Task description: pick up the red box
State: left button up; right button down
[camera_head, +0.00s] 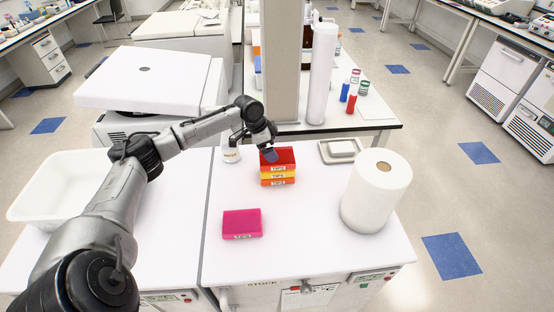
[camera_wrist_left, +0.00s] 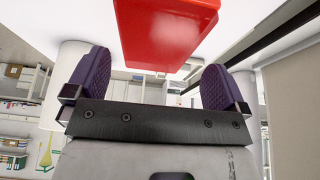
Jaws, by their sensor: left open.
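The red box (camera_head: 284,156) is on top of a stack, above a yellow box (camera_head: 278,175) and an orange box (camera_head: 278,182), on the white bench. My left gripper (camera_head: 270,155) is at the upper left of the red box and hides part of its top. In the left wrist view the red box (camera_wrist_left: 168,35) fills the top middle, between and beyond the two purple fingertips of my open left gripper (camera_wrist_left: 155,80). My right gripper is out of view.
A pink box (camera_head: 241,223) lies on the bench in front of the stack. A white paper roll (camera_head: 376,190) stands to the right, and a small scale (camera_head: 342,151) sits behind it. A white tub (camera_head: 62,186) is at left. A pale column (camera_head: 283,60) rises behind the stack.

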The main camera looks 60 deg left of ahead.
pick_arm(q)
jog(key=shift+b+x, duration=0.45)
jog(key=shift+x, duration=2.35)
jog(key=shift+d, duration=0.15)
jog(key=shift+r, duration=0.1)
jog(key=shift+c, duration=0.4)
jog(key=c, duration=0.6)
